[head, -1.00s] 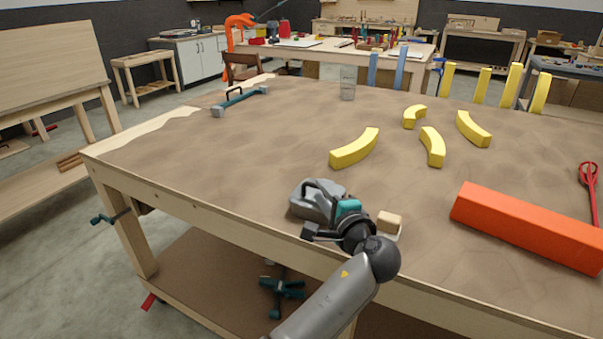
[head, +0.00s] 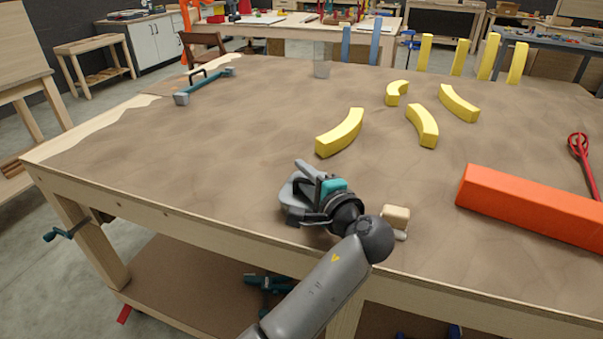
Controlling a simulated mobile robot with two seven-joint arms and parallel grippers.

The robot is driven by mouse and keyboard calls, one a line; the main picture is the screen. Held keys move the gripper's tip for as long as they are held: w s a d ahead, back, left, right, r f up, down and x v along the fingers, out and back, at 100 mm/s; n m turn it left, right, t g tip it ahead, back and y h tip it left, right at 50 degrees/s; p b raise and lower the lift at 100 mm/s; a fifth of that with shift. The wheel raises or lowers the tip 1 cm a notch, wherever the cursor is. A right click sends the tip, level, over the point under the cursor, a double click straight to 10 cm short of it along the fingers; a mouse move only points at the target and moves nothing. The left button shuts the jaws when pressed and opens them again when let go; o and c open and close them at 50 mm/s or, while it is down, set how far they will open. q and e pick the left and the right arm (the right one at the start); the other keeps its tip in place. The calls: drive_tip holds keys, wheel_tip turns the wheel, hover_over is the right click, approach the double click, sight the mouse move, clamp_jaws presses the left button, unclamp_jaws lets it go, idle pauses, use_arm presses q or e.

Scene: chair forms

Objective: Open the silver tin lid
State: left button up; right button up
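A small plain cylinder (head: 322,60), greyish and upright, stands near the far edge of the big brown-topped table. It may be the silver tin; no separate lid can be made out at this size. My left gripper (head: 306,196) is low over the table's near edge, far from the cylinder. It is at a grey object (head: 291,195), which it partly hides; a teal part (head: 333,186) shows beside it. Whether the fingers grip the grey object cannot be seen. My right gripper is not in view.
A beige block (head: 397,214) lies just right of my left gripper. Several yellow curved pieces (head: 341,132) lie mid-table. A long orange block (head: 535,205) and a red tool (head: 582,155) are at right. A teal clamp (head: 207,86) lies far left. Mid-left is clear.

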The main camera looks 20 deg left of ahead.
use_arm(q)
clamp_jaws()
idle(1.3)
